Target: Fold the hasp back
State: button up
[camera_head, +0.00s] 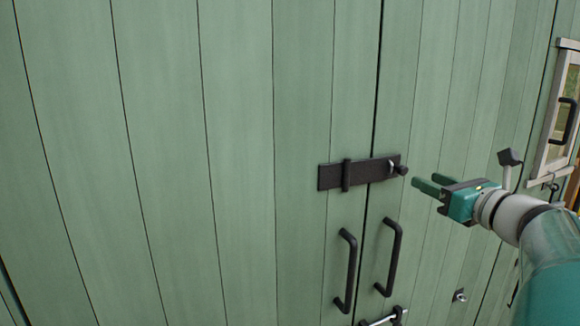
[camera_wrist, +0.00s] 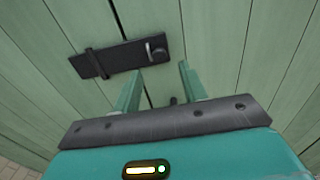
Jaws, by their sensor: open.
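The black hasp (camera_head: 342,175) lies flat across the seam between two green doors, its right end on the right-hand door. A dark upright band crosses its left part. At its right end a small metal loop with a dark round knob (camera_head: 402,169) sticks out. In the wrist view the hasp (camera_wrist: 112,60) and the knob (camera_wrist: 156,48) lie just beyond my fingertips. My gripper (camera_head: 422,180) is open and empty, just right of the knob and apart from it. Its two teal fingers (camera_wrist: 160,70) point at the door.
Two black pull handles (camera_head: 347,270) (camera_head: 390,258) stand on the doors below the hasp. A lower bolt (camera_head: 382,319) shows at the bottom edge. A small metal fitting (camera_head: 459,296) is on the right door. A pale-framed window (camera_head: 562,115) with a black handle is at far right.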

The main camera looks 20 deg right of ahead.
aim_at(405, 171)
jog(key=w, duration=0.6)
jog(key=shift+a, duration=0.15)
grip_shut()
